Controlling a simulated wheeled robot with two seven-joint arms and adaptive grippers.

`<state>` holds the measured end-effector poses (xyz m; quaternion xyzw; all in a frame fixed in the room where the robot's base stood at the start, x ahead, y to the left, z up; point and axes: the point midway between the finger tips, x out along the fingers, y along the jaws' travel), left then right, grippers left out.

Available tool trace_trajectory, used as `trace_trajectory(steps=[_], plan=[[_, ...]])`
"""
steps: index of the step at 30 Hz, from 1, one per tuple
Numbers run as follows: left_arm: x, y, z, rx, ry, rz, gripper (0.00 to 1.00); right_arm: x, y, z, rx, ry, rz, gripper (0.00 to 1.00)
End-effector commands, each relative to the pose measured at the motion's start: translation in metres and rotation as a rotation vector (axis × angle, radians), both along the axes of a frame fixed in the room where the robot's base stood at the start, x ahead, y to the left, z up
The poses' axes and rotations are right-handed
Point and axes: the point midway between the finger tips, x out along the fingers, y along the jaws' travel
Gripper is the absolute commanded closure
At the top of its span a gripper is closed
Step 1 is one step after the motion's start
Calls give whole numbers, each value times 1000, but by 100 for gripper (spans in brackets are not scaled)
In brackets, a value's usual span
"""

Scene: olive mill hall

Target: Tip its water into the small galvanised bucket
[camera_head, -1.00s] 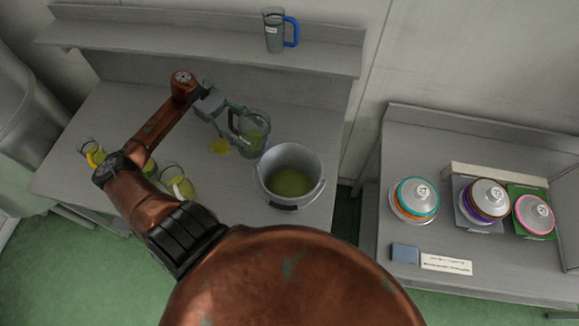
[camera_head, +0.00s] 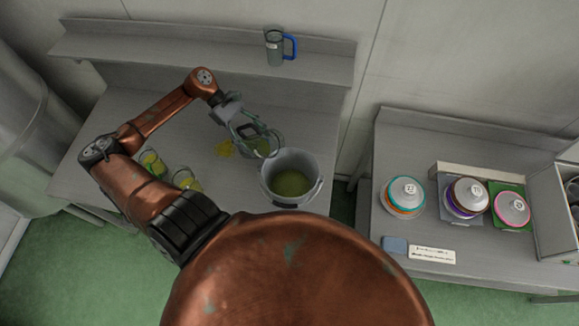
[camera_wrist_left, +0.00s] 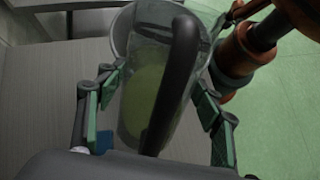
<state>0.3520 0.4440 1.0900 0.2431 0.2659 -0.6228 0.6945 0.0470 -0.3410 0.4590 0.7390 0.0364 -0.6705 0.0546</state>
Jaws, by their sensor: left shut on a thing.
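My left gripper (camera_head: 258,136) is shut on a clear glass jug (camera_head: 263,146), which the fingers partly hide in the head view. In the left wrist view the jug (camera_wrist_left: 135,105) sits between the two fingers, its dark handle towards me and yellow-green liquid inside. The jug is close to the upper left rim of the grey metal bucket (camera_head: 290,160). I cannot tell how far it is tilted, and no stream shows. The bucket stands upright on the bench with greenish liquid at its bottom. My right gripper is not in view.
Two glass jugs with yellow-green contents (camera_head: 152,163) (camera_head: 186,179) stand at the bench's left front. A blue-handled jug (camera_head: 274,47) stands on the shelf. The right table (camera_head: 400,160) holds several lidded stacks.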

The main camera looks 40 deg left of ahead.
Motion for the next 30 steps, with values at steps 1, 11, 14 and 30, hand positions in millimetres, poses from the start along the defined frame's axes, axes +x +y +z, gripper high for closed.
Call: trace_trajectory(steps=[1,11,14,30], plan=[[0,-1,6,22,2,-2,91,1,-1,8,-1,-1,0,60],[0,-1,-7,186,18,-3,91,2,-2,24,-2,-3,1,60],[0,-1,-10,235,23,-3,91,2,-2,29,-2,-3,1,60],[0,-3,-11,311,32,-2,91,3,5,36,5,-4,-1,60]])
